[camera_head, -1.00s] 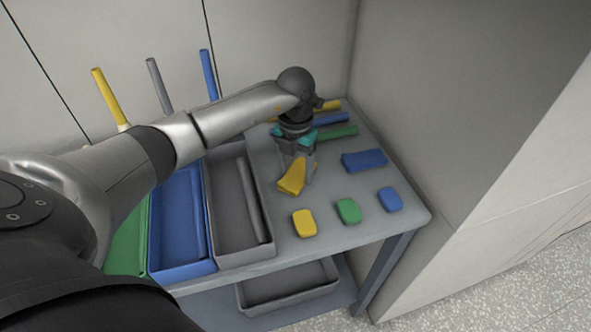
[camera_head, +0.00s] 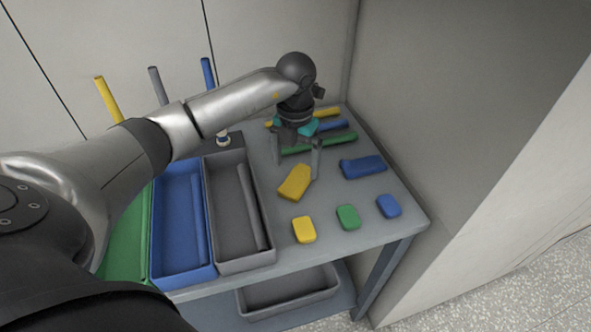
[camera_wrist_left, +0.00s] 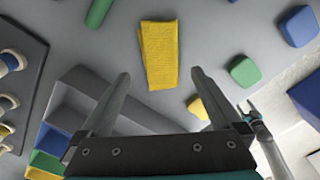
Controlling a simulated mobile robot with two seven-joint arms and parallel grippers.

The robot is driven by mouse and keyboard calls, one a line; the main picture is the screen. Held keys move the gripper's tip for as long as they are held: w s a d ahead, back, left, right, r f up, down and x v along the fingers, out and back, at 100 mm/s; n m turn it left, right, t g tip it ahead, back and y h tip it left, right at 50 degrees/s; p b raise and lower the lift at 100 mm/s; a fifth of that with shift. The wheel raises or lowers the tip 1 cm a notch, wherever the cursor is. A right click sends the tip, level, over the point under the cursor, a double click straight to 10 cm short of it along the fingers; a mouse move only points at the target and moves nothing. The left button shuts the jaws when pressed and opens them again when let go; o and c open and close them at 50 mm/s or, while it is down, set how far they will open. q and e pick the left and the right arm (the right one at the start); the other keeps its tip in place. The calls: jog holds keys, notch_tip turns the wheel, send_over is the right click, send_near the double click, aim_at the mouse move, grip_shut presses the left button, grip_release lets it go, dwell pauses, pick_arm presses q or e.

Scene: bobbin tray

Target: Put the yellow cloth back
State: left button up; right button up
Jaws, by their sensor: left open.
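The yellow cloth (camera_head: 295,183) lies on the grey table, behind the small yellow block. My left gripper (camera_head: 296,168) is open and empty just above and behind it, with a finger to each side. In the left wrist view the cloth (camera_wrist_left: 159,55) lies flat beyond the open fingertips of the left gripper (camera_wrist_left: 160,75), touching neither. My right gripper (camera_wrist_left: 247,108) seems to show small at the right of the left wrist view; its jaws are too small to judge.
A blue cloth (camera_head: 363,167) lies right of the yellow one. Small yellow (camera_head: 304,229), green (camera_head: 348,217) and blue (camera_head: 389,206) blocks line the front edge. A green bar (camera_head: 335,141) lies behind. A grey bin (camera_head: 222,210) and a blue bin (camera_head: 164,215) stand left.

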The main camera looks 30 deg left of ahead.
aim_at(296, 179)
pick_arm(q)
notch_tip(296, 179, up, 8)
jog(key=p, duration=0.1)
jog(key=shift+f, duration=0.2)
pick_arm(e)
jog(key=shift+s+a+r, duration=0.35)
jog(key=shift+s+a, duration=0.2)
jog(key=shift+s, duration=0.05)
jog(key=shift+s+a+r, duration=0.3)
jog(key=shift+s+a, duration=0.25)
jog(key=shift+w+d, duration=0.25)
jog(key=shift+d, duration=0.1)
